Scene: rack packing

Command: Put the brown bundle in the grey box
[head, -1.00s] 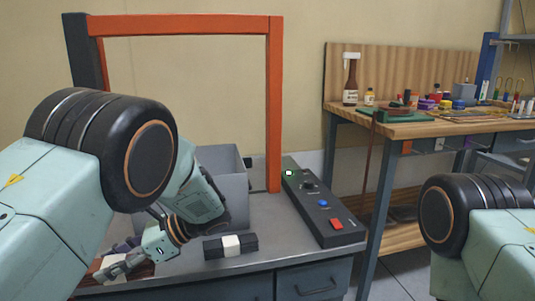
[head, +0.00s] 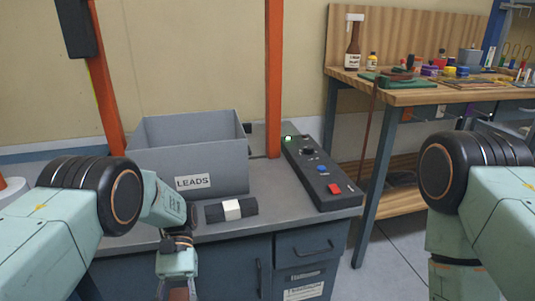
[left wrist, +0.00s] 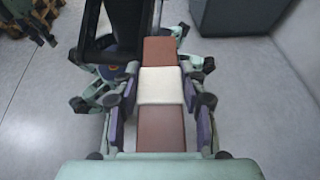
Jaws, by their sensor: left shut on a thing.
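The brown bundle (left wrist: 160,128), a flat brown bar with a white band round its middle, is between the fingers of my left gripper (left wrist: 157,88) in the left wrist view. The gripper is shut on it. In the head view my left gripper (head: 177,284) is at the bottom, in front of the bench, and only a little of the bundle shows there. The grey box (head: 223,152), open at the top with a "LEADS" label, stands on the bench behind the gripper. My right gripper is out of view.
A black bundle (head: 216,213) with a white band lies on the bench in front of the grey box. A dark control box (head: 325,180) with buttons stands right of it. An orange frame post (head: 273,80) rises behind. A wooden workbench (head: 420,97) with bottles stands at the right.

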